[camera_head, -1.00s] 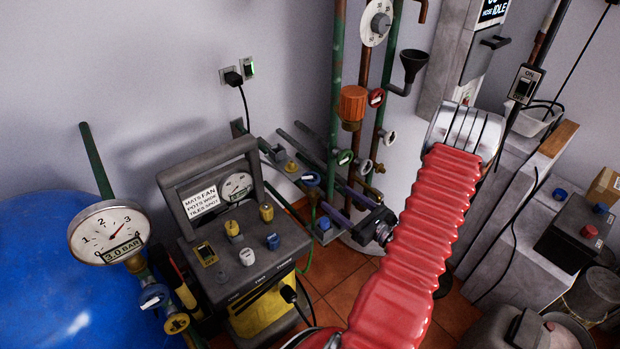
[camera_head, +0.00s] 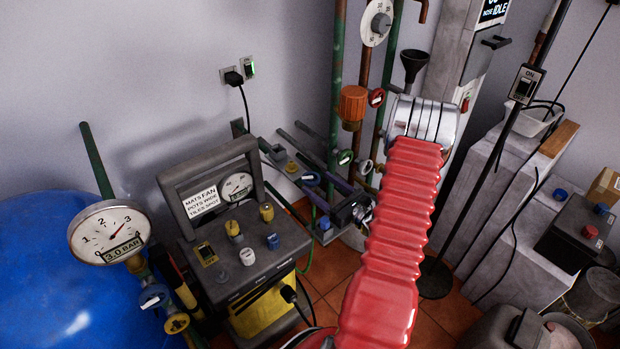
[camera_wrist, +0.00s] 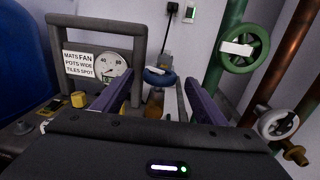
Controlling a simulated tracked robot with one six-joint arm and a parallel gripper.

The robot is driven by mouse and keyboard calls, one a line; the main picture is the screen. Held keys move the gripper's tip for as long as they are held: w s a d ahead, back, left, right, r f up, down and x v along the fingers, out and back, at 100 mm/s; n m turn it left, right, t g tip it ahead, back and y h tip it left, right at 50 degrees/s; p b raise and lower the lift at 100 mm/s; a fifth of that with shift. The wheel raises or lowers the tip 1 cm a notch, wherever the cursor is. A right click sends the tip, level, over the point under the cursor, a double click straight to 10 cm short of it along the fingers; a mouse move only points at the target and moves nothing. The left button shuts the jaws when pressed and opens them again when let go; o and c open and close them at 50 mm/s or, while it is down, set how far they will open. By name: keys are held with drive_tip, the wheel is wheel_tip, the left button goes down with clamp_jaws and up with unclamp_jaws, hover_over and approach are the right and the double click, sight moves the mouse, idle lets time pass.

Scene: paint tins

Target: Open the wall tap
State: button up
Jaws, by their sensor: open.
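I cannot tell which fitting is the wall tap; several round valve handles with pale marks sit on pipes by the wall. A blue handle (camera_head: 310,179) shows in the head view, and in the wrist view the blue handle (camera_wrist: 160,76) lies ahead, between my finger lines. A green handle (camera_head: 345,157) is to its right; it also shows in the wrist view (camera_wrist: 240,48). A white handle (camera_wrist: 278,124) is lower right, and a red handle (camera_head: 377,97) is higher. My gripper (camera_wrist: 156,98) is open, its purple fingers apart with nothing visibly held. My arm partly hides the pipes.
A grey control box (camera_head: 240,245) with knobs stands left of the pipes. A pressure gauge (camera_head: 110,232) and blue tank (camera_head: 50,285) are further left. An orange knob (camera_head: 353,103) and black funnel (camera_head: 414,66) are above. Grey cabinets stand right.

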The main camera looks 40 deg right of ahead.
sight(310, 177)
drive_tip(key=shift+w, duration=2.75)
drive_tip(key=c, duration=1)
drive_tip(key=shift+c, duration=0.2)
drive_tip(key=shift+n+y, duration=0.5)
drive_tip(key=shift+y, duration=0.3)
drive_tip(key=shift+s+a+n+g+y, duration=0.1)
drive_tip(key=shift+n+g+y, duration=0.45)
drive_tip(key=shift+n+y, duration=0.95)
drive_tip(key=shift+a+n+g+y, duration=0.1)
drive_tip(key=shift+n+g+y, duration=0.65)
drive_tip(key=shift+y, duration=1.35)
drive_tip(key=shift+n, duration=0.25)
drive_tip(key=o, duration=1)
